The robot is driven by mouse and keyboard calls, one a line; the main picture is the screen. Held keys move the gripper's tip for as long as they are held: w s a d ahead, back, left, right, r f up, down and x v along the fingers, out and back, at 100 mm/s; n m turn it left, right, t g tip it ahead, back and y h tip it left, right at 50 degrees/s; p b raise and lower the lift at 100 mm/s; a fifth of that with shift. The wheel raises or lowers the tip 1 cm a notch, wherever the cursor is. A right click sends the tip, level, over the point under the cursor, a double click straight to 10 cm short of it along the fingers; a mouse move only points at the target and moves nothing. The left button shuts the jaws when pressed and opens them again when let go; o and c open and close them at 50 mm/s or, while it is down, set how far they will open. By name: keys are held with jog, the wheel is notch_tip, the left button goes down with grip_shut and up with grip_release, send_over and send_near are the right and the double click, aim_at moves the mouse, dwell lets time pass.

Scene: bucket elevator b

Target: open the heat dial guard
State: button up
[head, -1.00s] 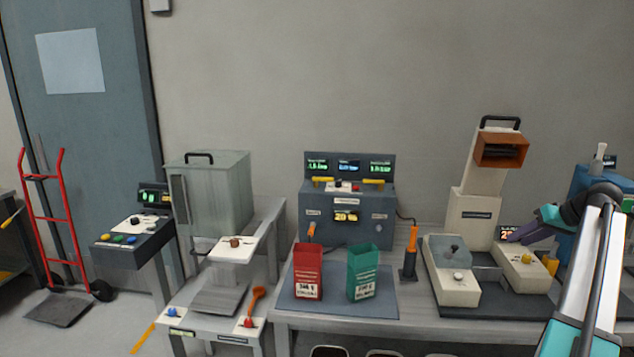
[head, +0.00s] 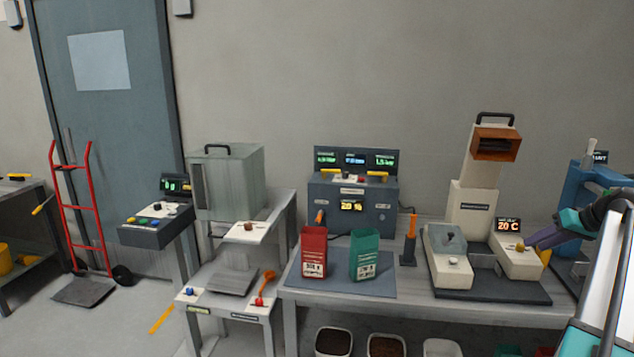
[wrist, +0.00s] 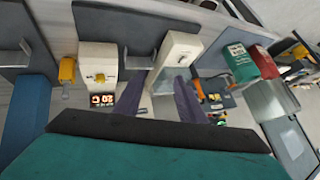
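The cream heating machine (head: 473,205) stands at the right of the bench, with a "20 C" display (head: 508,226). Its left block carries a grey box-like cover (head: 450,238), possibly the guard; I cannot tell for sure. Its right block (head: 516,262) carries a small yellowish knob (head: 520,247), which also shows in the wrist view (wrist: 101,77). My gripper (head: 532,244) is beside the right block and display. In the wrist view my gripper's two purple fingers (wrist: 158,98) are apart with nothing between them, pointing toward the machine. No contact is visible.
A red bag (head: 313,250) and a green bag (head: 364,254) stand on a mat left of the machine. An orange-handled tool (head: 411,237) stands between. A blue machine (head: 592,200) is close at the right. A control box (head: 352,205) stands behind the bags.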

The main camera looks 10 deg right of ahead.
jog(key=w+a+f+g+y, duration=0.1)
jog(key=w+a+f+g, duration=0.15)
jog(key=a+f, duration=0.8)
jog(key=w+a+f+g+y, duration=0.1)
jog(key=w+a+f, duration=0.2)
jog(key=a+f, duration=0.8)
jog(key=s+a+f+g, duration=0.2)
jog(key=a+f, duration=0.6)
jog(key=f, duration=0.3)
jog(key=s+a+f+g, duration=0.1)
jog(key=s+a+f, duration=0.1)
jog(key=a+f, duration=0.75)
jog(key=s+a+f+n+g, duration=0.1)
jog(key=s+a+f+g, duration=0.3)
jog(key=s+a+f, duration=1)
jog(key=s+a+f+g+h, duration=0.1)
jog(key=s+a+f, duration=0.1)
jog(key=s, duration=0.4)
jog(key=s+a+f+n+g+h, duration=0.1)
jog(key=s+a+f, duration=0.1)
jog(key=s+a, duration=0.2)
jog(key=s+a+f+n+g+h, duration=0.1)
jog(key=s+a+f, duration=0.2)
jog(key=s, duration=0.7)
jog(key=shift+a+h, duration=0.4)
jog(key=shift+a, duration=0.05)
